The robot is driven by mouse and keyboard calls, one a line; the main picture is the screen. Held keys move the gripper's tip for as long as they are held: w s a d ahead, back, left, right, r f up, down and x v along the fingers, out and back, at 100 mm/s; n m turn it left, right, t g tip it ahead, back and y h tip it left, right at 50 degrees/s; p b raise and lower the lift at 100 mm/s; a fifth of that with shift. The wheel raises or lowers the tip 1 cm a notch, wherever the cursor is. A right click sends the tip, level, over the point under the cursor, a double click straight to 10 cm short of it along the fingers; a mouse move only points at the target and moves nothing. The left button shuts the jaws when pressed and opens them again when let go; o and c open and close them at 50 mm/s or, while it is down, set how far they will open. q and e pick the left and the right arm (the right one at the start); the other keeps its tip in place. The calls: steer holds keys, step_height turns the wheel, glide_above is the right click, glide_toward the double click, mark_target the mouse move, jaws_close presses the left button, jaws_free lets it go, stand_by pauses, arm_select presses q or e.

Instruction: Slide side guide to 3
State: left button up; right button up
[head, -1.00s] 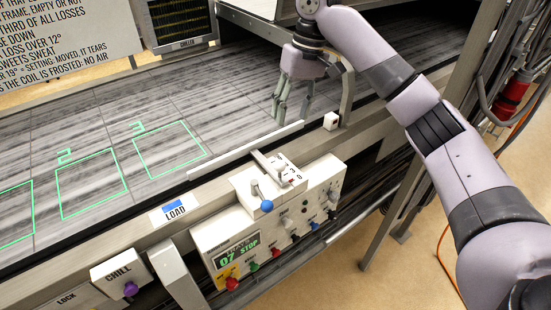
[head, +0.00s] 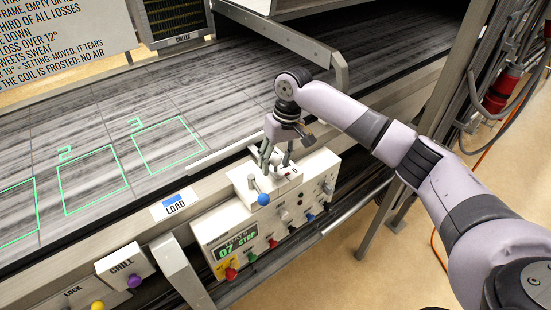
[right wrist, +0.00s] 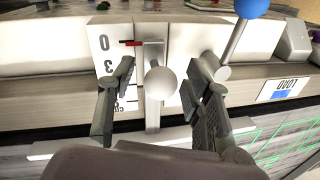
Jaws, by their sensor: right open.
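The side guide is a pale bar (head: 205,160) along the near edge of the belt. In the right wrist view its rod ends in a white round knob (right wrist: 160,82). A scale plate (right wrist: 104,50) beside the rod shows 0 and 3. A thin red mark (right wrist: 130,43) points near the 0. My right gripper (head: 276,165) is open above the scale box. In the right wrist view its fingers (right wrist: 165,68) stand on either side of the knob, with gaps visible. In the head view the gripper hides the knob. My left gripper is not in view.
A blue-ball lever (head: 262,199) stands close to the left of my right gripper. A control panel (head: 270,225) with several coloured knobs hangs below. A metal hood edge (head: 342,70) is behind the gripper. The belt (head: 110,120) with green outlined squares is clear.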

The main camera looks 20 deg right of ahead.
jaws_close()
stand_by(0.7)
